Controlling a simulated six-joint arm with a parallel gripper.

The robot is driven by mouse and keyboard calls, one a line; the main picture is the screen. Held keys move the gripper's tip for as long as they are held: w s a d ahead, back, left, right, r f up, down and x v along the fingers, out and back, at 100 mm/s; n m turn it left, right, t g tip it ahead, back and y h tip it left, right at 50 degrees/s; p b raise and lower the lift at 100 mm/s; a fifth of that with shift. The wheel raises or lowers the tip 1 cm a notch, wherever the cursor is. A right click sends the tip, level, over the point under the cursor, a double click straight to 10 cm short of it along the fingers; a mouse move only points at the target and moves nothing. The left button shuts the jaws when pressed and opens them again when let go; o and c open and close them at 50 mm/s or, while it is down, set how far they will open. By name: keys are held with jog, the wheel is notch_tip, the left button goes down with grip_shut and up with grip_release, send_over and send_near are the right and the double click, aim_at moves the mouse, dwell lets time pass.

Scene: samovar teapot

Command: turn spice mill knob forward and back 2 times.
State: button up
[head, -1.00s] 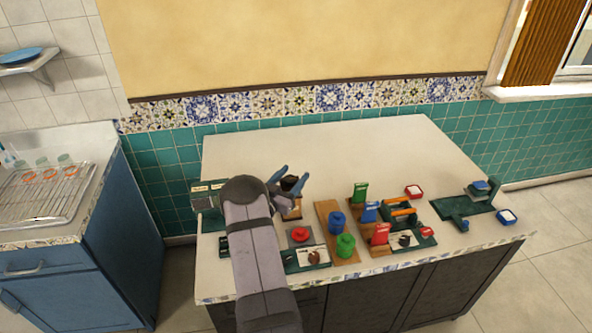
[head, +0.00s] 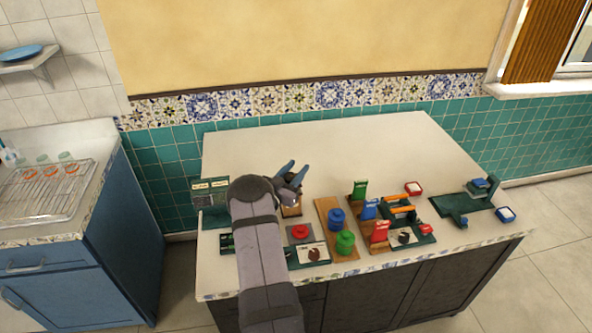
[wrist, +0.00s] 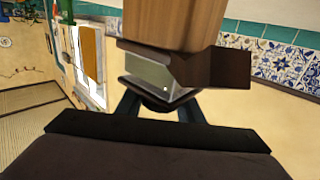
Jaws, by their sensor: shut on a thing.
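The spice mill (head: 291,211) has a small wooden body and stands on the counter beside my wrist, mostly hidden behind my arm in the head view. In the wrist view its wooden body (wrist: 172,18) fills the top middle, with dark brown parts and a pale, glassy face below it. My gripper (head: 292,176) is at the top of the mill, its blue fingers slanting up to the right. In the wrist view my gripper (wrist: 158,106) is shut on the dark knob, which is largely hidden between the fingers.
A red round knob (head: 300,231) on a panel stands in front of the mill. Blue (head: 336,219) and green (head: 345,242) knobs on a wooden board stand to the right, beside several coloured cards. A green box (head: 209,194) is at the left. The counter's back (head: 330,145) is clear.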

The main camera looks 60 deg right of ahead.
jog(key=shift+f+t, duration=0.1)
jog(key=shift+t, duration=0.2)
jog(key=n+t+y+b, duration=0.1)
jog(key=n+t, duration=0.1)
jog(key=w+n+t+b, duration=0.1)
jog(key=n+t+b, duration=0.1)
jog(key=t, duration=0.1)
jog(key=shift+a+f+t+y, duration=0.1)
jog(key=shift+f+t+y, duration=0.05)
jog(key=shift+t+y, duration=0.2)
jog(key=n+t+y+b, duration=0.3)
jog(key=w+n+t+y+b, duration=0.1)
jog(key=t+b, duration=0.1)
jog(key=shift+w+a+n+t, duration=0.1)
jog(key=shift+a+n+t, duration=0.2)
jog(key=shift+a, duration=0.1)
jog(key=shift+w+a+r+n+t+y+b, duration=0.15)
jog(key=shift+a+n+t+y+b, duration=0.5)
jog(key=shift+n+y, duration=1)
jog(key=shift+w+a+n+t+y+b, duration=0.3)
jog(key=shift+n+t+y+b, duration=0.8)
jog(key=shift+y, duration=1.15)
jog(key=shift+w+a+r+n+t+y+b, duration=0.15)
jog(key=shift+a+n+t+y+b, duration=0.3)
jog(key=shift+n+y+b, duration=1.1)
jog(key=shift+y+p, duration=0.5)
jog(key=o, duration=1.1)
jog(key=shift+c, duration=0.2)
notch_tip(320, 180, up, 10)
jog(key=b, duration=0.1)
